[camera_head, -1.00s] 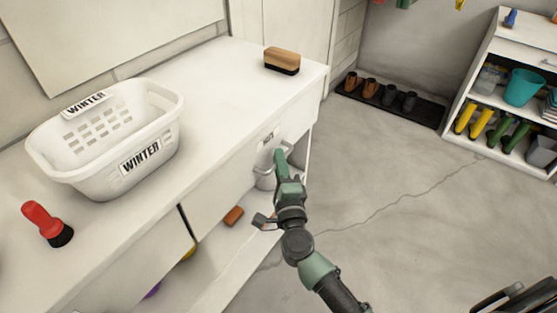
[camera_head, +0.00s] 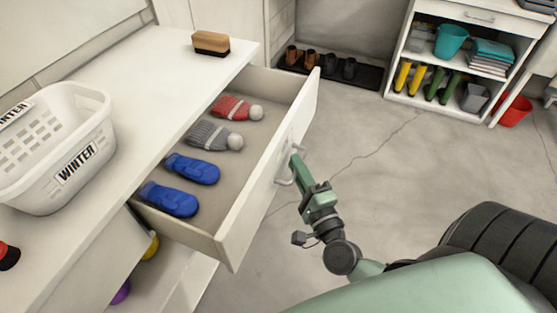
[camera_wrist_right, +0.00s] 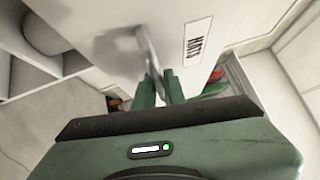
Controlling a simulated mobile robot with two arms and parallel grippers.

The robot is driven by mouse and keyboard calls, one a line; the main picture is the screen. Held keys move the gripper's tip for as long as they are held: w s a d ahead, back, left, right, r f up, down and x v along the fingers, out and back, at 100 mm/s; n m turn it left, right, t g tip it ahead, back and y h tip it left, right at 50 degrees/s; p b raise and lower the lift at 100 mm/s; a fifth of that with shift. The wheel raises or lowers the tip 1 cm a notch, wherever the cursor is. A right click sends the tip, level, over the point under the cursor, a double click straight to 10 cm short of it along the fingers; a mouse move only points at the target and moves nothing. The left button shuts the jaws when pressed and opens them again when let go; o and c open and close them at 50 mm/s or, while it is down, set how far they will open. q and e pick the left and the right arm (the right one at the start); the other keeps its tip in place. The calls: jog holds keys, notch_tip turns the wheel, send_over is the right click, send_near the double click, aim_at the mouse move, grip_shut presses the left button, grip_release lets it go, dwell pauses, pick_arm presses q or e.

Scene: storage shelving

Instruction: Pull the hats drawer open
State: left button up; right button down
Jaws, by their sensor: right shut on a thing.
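The hats drawer (camera_head: 270,190) is pulled out from the white bench in the head view. Inside lie a red hat (camera_head: 236,107), a grey hat (camera_head: 213,135) and a pair of blue mittens (camera_head: 180,185). My right gripper (camera_head: 298,168) is at the drawer's front, shut on the handle (camera_head: 284,181). In the right wrist view the green fingers (camera_wrist_right: 158,88) are at the metal handle (camera_wrist_right: 150,55), beside the HATS label (camera_wrist_right: 196,42) on the drawer front (camera_wrist_right: 120,25). My left gripper is not in view.
A white WINTER basket (camera_head: 58,150) and a brush (camera_head: 210,43) stand on the bench top (camera_head: 140,95). A shoe mat (camera_head: 330,67) and a white shelf with boots (camera_head: 470,50) are at the back. The floor between is clear.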

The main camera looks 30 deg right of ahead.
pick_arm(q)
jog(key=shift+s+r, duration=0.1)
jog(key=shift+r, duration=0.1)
pick_arm(e)
jog(key=shift+s+d+f, duration=0.1)
jog(key=shift+s+d, duration=0.4)
jog(key=shift+s, duration=0.2)
jog(key=c, duration=1.5)
grip_release()
